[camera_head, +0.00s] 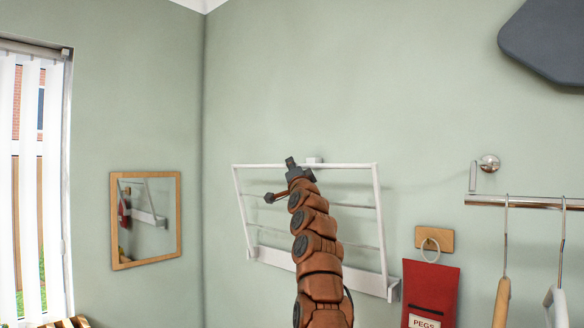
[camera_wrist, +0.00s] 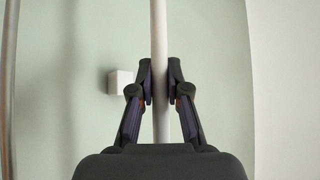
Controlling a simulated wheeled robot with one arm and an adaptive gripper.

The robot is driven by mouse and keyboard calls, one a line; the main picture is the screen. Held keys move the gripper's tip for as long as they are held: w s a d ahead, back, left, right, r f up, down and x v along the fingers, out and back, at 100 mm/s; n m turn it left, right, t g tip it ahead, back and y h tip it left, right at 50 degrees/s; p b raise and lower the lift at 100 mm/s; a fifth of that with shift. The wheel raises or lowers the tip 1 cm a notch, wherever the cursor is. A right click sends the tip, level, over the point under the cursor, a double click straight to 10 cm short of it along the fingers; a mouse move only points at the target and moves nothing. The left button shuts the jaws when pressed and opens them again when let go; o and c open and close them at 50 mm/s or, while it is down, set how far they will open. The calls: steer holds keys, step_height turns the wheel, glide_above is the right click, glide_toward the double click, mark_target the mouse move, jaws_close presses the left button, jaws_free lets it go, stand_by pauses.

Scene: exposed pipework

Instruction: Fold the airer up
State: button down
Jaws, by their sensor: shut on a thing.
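The white wall airer (camera_head: 376,206) is on the green wall, with its base rail low and its frame tilted up, the top bar near a small white wall block (camera_head: 314,160). My gripper (camera_head: 291,163) is at the top bar, left of its middle. In the wrist view my gripper (camera_wrist: 160,88) is shut on the white bar (camera_wrist: 159,45), with one finger on each side. The white block (camera_wrist: 119,82) shows on the wall left of the bar. My arm hides part of the airer's middle rails and base.
A red peg bag (camera_head: 430,290) hangs from a wooden plate with a ring, right of the airer. A metal rail (camera_head: 530,202) with hangers is further right. A wood-framed mirror (camera_head: 146,219) is on the left wall. A dark panel (camera_head: 548,45) is at the upper right.

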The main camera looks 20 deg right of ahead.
steer(key=c, duration=1.1)
jaws_free()
steer(key=shift+c, duration=0.2)
steer(key=shift+s+f, duration=0.1)
steer(key=shift+s, duration=0.15)
